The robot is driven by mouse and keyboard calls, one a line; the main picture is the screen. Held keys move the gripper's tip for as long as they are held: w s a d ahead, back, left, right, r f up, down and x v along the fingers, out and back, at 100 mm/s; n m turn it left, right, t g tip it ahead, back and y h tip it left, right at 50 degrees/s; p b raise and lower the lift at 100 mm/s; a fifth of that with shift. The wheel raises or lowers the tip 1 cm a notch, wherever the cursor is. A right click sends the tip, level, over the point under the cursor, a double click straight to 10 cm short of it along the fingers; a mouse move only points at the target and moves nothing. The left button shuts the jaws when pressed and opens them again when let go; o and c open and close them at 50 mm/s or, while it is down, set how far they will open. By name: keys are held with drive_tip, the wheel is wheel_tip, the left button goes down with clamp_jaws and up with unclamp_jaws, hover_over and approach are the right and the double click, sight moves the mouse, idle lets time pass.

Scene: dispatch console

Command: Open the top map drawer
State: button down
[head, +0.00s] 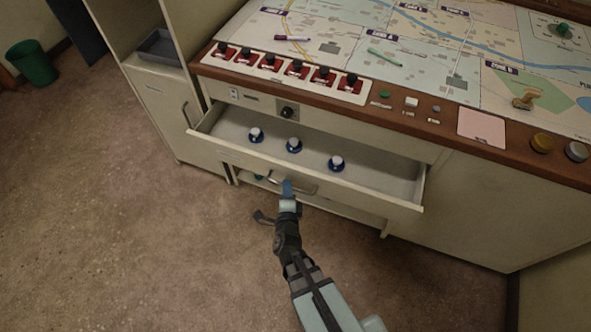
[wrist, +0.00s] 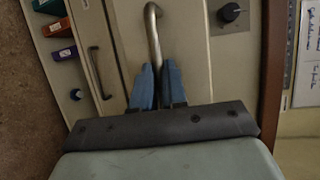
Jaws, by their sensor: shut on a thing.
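The top map drawer (head: 365,192) is a wide cream drawer below the console top. In the head view it stands pulled out, with its inside showing. Three blue pieces with pale tops (head: 294,145) stand in it. Its metal bar handle (head: 306,187) is on the front; it also shows in the wrist view (wrist: 152,30). My gripper (head: 287,187) is at this handle, its blue fingers on either side of the bar. In the wrist view the fingers (wrist: 157,85) are shut on the bar, hiding its near end.
A map board (head: 420,50) with markers and a row of red switches (head: 290,70) lie on the console top. A black knob (head: 287,112) sits above the drawer. A side cabinet (head: 165,105) stands left. The floor in front is mostly clear; a green bin (head: 33,63) is far left.

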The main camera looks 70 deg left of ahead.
drive_tip(key=s+d, duration=0.8)
idle(0.4)
drive_tip(key=c, duration=1.2)
unclamp_jaws()
